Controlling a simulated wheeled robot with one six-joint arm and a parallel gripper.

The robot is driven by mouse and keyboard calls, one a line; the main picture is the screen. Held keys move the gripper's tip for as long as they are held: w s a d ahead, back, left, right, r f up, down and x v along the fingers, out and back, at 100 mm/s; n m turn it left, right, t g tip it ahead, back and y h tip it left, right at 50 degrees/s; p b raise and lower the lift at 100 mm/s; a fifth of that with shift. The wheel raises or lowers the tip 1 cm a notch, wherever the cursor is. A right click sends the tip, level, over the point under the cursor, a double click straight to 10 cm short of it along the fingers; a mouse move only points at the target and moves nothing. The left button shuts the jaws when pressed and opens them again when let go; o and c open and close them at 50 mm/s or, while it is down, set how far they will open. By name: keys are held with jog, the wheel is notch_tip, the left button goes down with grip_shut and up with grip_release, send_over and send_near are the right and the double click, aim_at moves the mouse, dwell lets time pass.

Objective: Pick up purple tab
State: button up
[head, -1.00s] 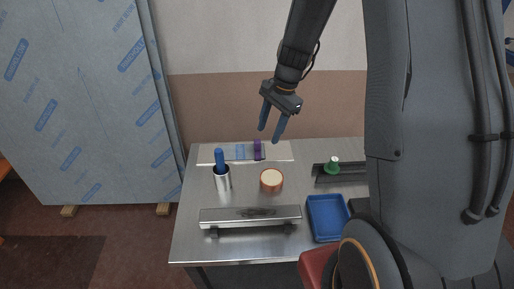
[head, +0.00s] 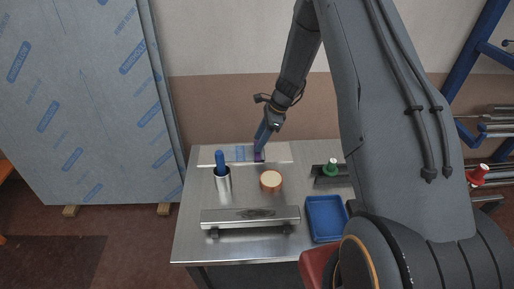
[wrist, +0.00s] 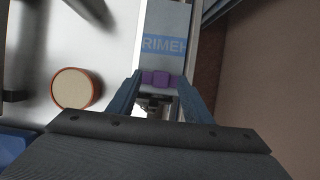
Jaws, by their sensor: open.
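The purple tab (head: 259,156) stands on the pale strip (head: 283,152) at the back of the metal table, right of a blue marking. In the wrist view the purple tab (wrist: 161,78) lies between my gripper's two blue fingers, near their tips. My gripper (head: 261,146) is open and reaches down at the tab, partly covering it in the head view. It also shows in the wrist view (wrist: 163,88), with a finger on each side of the tab. I cannot tell whether either finger touches it.
A metal cup with a blue-handled thing (head: 222,178) stands at the left. A round orange-rimmed piece (head: 271,181) lies mid-table. A green knob (head: 331,166) sits on a dark rail at right. A blue tray (head: 325,238) and a metal bar (head: 250,217) are in front. The wall is behind.

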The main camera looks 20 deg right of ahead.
jog(key=shift+p+x, duration=0.35)
jog(key=shift+x, duration=1)
jog(key=shift+w, duration=0.1)
grip_shut()
jog(key=shift+r, duration=0.15)
